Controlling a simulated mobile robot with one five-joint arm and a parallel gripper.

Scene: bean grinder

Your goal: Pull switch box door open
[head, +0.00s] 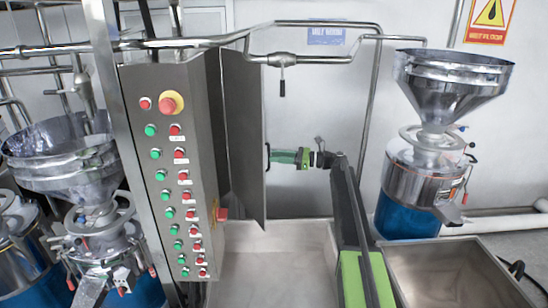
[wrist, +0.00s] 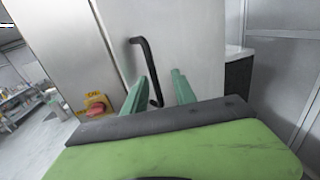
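The switch box (head: 172,165) is a tall grey cabinet in the left half of the head view, its front covered with red and green buttons. Its grey door (head: 243,140) is the tall panel at the box's right side; it seems to stand out at an angle from the box. My gripper (head: 269,157) is at the door's right edge, coming from the right. In the wrist view the door (wrist: 190,45) carries a black bar handle (wrist: 149,70). My gripper's green fingers (wrist: 156,88) are open, with the handle's lower part between them and visible gaps beside it.
A yellow and red switch (wrist: 95,105) is on the box's side, left of the door. A grinder with a steel hopper (head: 450,85) stands at right. A steel tray (head: 455,270) is at lower right. Pipes (head: 290,58) run above the door. Another grinder (head: 90,215) is at left.

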